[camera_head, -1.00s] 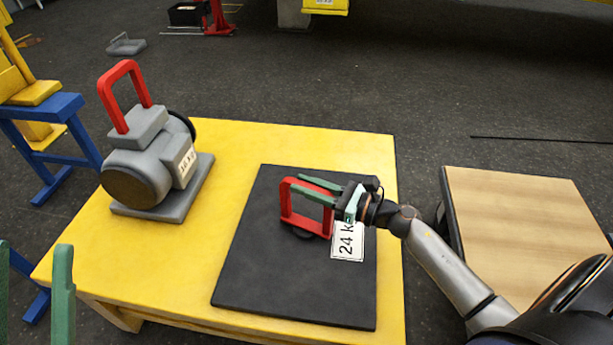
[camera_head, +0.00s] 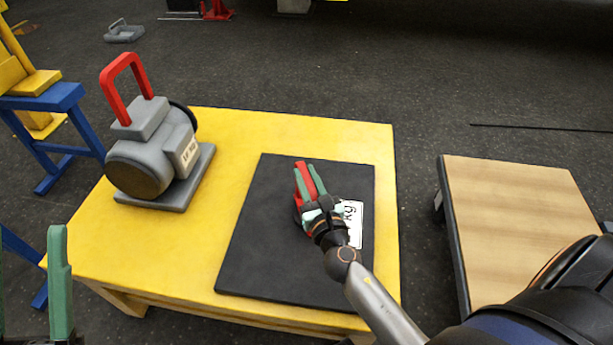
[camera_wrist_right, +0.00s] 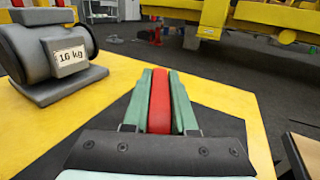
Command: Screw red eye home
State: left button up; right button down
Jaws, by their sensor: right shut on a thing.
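The red eye (camera_head: 309,180) stands on the black plate (camera_head: 265,240), which lies on the yellow table. My right gripper (camera_head: 308,186) is shut on the red eye, its green fingers on either side of it. In the right wrist view the red eye (camera_wrist_right: 159,101) is edge-on between the fingers. The gripper and wrist hide the lower part of the eye and its foot, so I cannot tell how far it is screwed in. A white weight label (camera_head: 349,222) is partly covered by my wrist. My left gripper (camera_head: 28,285) shows green fingers set wide apart at the lower left, empty.
A grey motor (camera_head: 148,165) with a red handle stands on the left of the yellow table (camera_head: 190,260). A wooden-topped platform (camera_head: 515,220) stands to the right, across a gap. Blue and yellow trestles (camera_head: 45,110) are at the far left.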

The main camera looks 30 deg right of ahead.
jog(key=shift+r+m+h, duration=0.15)
jog(key=shift+m+h, duration=0.25)
jog(key=shift+h, duration=0.2)
jog(key=c, duration=0.7)
grip_release()
